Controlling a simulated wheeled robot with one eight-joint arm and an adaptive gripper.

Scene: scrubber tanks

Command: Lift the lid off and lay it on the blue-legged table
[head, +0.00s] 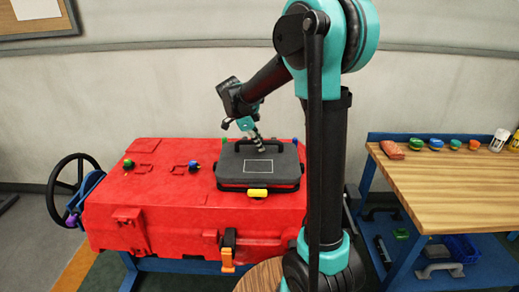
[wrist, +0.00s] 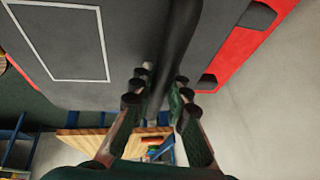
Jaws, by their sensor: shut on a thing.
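The lid (head: 285,175) is a dark grey slab with a white outlined rectangle and a dark bar handle (wrist: 175,45). It is on top of the red tank (head: 150,205) at the tank's right side; I cannot tell whether it rests fully or is slightly raised. My gripper (head: 259,144) reaches down to the handle at the lid's far edge. In the wrist view my gripper (wrist: 161,84) is shut with its fingers on both sides of the handle. The blue-legged table (head: 450,175) with a wooden top stands at the right; it also shows in the wrist view (wrist: 88,144).
A black handwheel (head: 72,190) is left of the tank. A yellow latch (head: 258,193) is at the lid's front. A round wooden top (head: 262,275) is near me.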

